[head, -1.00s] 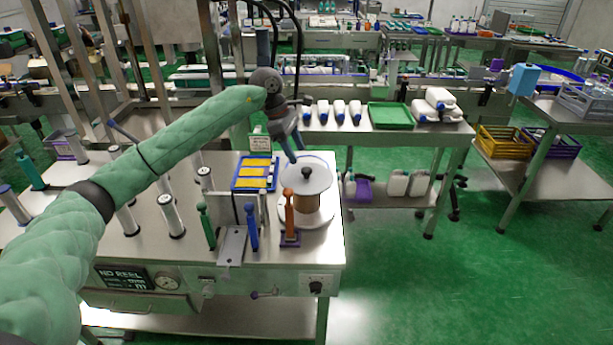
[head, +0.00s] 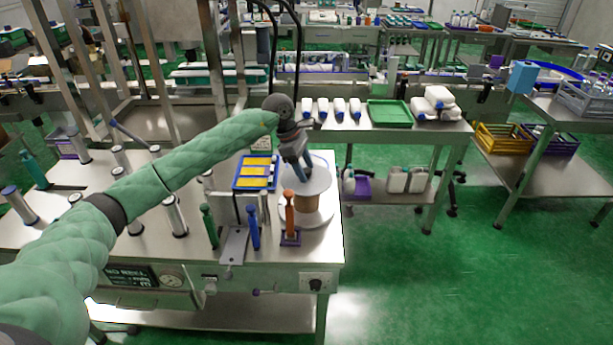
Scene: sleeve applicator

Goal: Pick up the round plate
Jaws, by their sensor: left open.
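The round plate (head: 318,183) is a pale grey disc lying on top of a brown reel (head: 308,203) at the right end of the steel machine table. A wider pale disc shows under the reel. My left gripper (head: 304,178) points down at the plate's middle, with its blue-grey fingers open. The fingers hide the dark knob at the plate's centre. I cannot tell whether they touch it. My right gripper is not in view.
An orange-handled tool (head: 289,213) stands close in front of the reel, with blue (head: 253,228) and green (head: 210,226) ones to its left. A blue tray with yellow cards (head: 256,172) lies behind left. Steel posts stand at left. Green floor at right is clear.

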